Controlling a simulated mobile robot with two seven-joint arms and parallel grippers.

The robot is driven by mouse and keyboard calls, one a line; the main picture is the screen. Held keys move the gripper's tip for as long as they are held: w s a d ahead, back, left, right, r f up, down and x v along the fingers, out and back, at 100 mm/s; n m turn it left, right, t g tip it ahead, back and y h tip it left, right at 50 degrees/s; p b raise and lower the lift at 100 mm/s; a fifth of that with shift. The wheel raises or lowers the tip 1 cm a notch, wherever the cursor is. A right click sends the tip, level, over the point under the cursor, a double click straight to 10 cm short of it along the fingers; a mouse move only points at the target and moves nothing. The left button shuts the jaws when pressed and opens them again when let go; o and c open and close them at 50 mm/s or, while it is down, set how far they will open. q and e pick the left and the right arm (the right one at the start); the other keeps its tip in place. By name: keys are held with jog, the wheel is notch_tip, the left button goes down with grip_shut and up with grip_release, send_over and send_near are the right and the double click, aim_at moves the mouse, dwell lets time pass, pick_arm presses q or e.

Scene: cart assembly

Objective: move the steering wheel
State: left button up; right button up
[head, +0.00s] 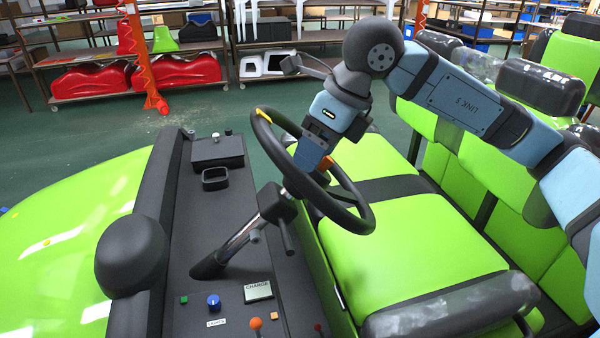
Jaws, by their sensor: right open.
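The steering wheel (361,207) is a black ring on a tilted steering column (238,238) that rises from the cart's dark dashboard. A short yellow mark shows on its upper left rim. My right gripper (312,160) reaches in from the right and points down at the wheel's middle, overlapping its upper part in the picture. It is open. Its fingertips are partly hidden, and I cannot tell whether they touch the wheel. My left gripper is not in the head view.
Green seats (416,245) with black trim stand right of the wheel. The dashboard (200,290) carries a blue knob (214,302), an orange-topped lever (256,323) and a small display (258,291). A green hood (80,230) lies left. Shelves (130,75) with red and green parts stand behind.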

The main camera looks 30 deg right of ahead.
aim_at(300, 177)
jog(key=x, duration=0.6)
jog(key=shift+p, duration=0.3)
jog(key=shift+c, duration=0.5)
grip_shut()
